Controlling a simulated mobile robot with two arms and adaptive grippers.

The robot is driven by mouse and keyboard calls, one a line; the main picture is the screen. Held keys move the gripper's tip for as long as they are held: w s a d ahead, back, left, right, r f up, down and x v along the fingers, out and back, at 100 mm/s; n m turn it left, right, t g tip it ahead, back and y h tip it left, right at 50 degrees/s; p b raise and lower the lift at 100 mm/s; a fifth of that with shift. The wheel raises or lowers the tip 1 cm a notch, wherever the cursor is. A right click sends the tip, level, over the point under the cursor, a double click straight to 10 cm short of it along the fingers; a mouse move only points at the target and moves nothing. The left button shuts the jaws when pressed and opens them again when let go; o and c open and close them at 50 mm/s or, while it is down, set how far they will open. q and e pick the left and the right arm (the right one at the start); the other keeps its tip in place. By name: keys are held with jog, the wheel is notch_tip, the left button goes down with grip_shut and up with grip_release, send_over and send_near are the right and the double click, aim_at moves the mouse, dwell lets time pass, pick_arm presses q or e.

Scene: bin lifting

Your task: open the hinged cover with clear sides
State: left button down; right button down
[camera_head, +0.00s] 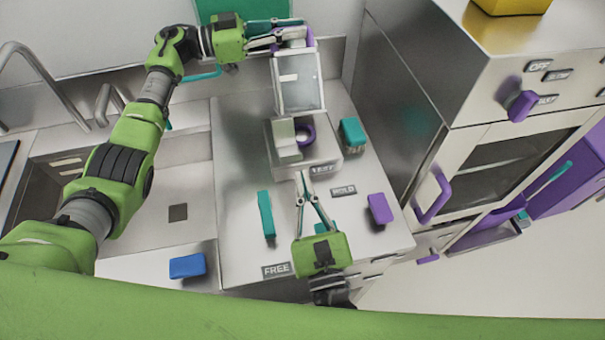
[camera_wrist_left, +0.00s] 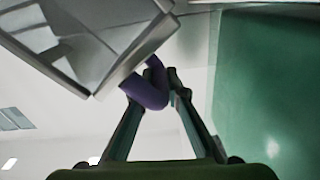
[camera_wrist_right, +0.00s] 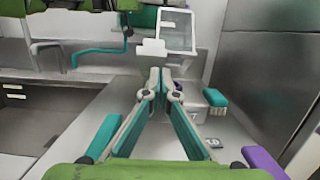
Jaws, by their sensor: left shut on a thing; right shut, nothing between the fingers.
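The hinged cover (camera_head: 298,85) with clear sides stands swung up above its base (camera_head: 318,158) at the back of the counter. My left gripper (camera_head: 300,32) is shut on the cover's purple handle (camera_head: 310,40) at its top; the handle also shows between the fingertips in the left wrist view (camera_wrist_left: 150,88). Inside the open base are a pale block (camera_head: 285,138) and a purple ring (camera_head: 306,134). My right gripper (camera_head: 302,178) is shut and empty, in front of the base. The cover also shows beyond it in the right wrist view (camera_wrist_right: 177,30).
On the counter (camera_head: 240,180) are a teal bar (camera_head: 266,215), a purple block (camera_head: 380,208), a teal-topped piece (camera_head: 353,132) and a blue block (camera_head: 187,265). A sink (camera_head: 55,175) lies left. A metal oven (camera_head: 505,165) with purple handles stands right.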

aim_at(302, 156)
pick_arm(q)
jog(key=shift+s+d+f, duration=0.1)
jog(key=shift+d+f, duration=0.2)
jog(key=shift+f, duration=0.2)
pick_arm(e)
jog(key=shift+w+a+r, duration=0.15)
jog(key=shift+w+r, duration=0.35)
jog(key=shift+r, duration=0.15)
pick_arm(q)
jog(key=shift+d, duration=0.1)
pick_arm(e)
jog(key=shift+w+r, duration=0.3)
jog(key=shift+r, duration=0.65)
pick_arm(q)
jog(key=c, duration=2.2)
grip_release()
jog(key=shift+o, duration=0.9)
jog(key=shift+d+r, duration=0.1)
pick_arm(e)
jog(key=shift+w+d, duration=0.1)
jog(key=shift+d, duration=0.1)
pick_arm(q)
jog(key=shift+w, duration=0.2)
